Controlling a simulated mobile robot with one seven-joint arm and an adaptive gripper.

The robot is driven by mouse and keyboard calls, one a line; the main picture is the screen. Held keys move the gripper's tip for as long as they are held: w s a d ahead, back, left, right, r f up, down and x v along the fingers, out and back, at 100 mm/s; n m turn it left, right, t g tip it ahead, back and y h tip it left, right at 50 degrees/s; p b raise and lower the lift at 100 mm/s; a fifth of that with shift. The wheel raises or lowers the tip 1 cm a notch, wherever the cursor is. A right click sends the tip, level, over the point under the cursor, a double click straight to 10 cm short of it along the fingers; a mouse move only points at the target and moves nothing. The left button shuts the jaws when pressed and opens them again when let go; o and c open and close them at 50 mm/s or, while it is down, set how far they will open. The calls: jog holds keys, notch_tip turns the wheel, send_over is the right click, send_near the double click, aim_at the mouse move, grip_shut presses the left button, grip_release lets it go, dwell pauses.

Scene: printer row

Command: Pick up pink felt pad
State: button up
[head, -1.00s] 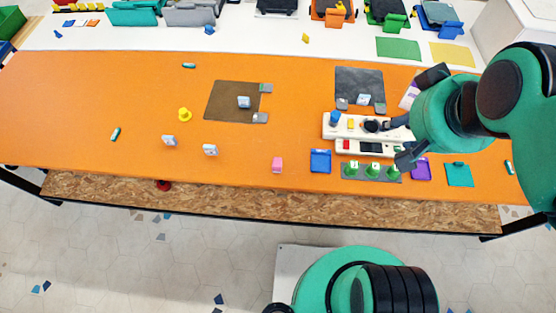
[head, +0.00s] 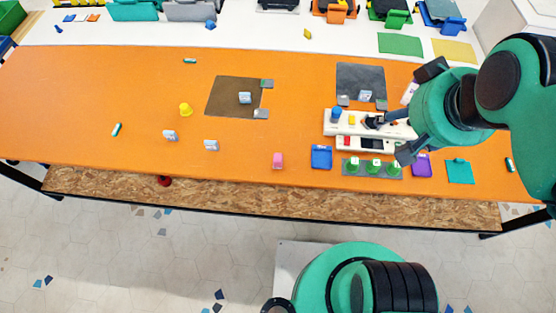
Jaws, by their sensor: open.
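A small pink piece (head: 278,160) lies near the front edge of the orange table, left of the blue pad. It is the only clearly pink thing in view; I cannot tell whether it is felt. My gripper (head: 389,138) is at the right, over the white strip and the row of green pieces, well to the right of the pink piece. It is open, with its dark fingers apart. Nothing shows held between them, though the wrist partly hides this area.
A blue pad (head: 321,157), a purple pad (head: 421,165) and a teal pad (head: 460,171) lie along the front. Green pieces (head: 373,167) stand beside the white strip (head: 350,126). A brown mat (head: 225,98) and white blocks (head: 211,145) lie left. Table is clear around the pink piece.

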jog(key=w+a+f+n+g+p, duration=0.1)
jog(key=w+a+f+n+g, duration=0.1)
jog(key=w+a+f+n, duration=0.5)
jog(key=n+g+p, duration=0.3)
jog(key=n+g, duration=0.1)
jog(key=n, duration=0.7)
send_over(278, 158)
notch_tip(278, 158, down, 26)
jog(key=shift+r, duration=0.15)
jog(key=shift+f+b, duration=0.75)
jog(key=shift+f, duration=3.55)
jog(key=shift+f, duration=0.1)
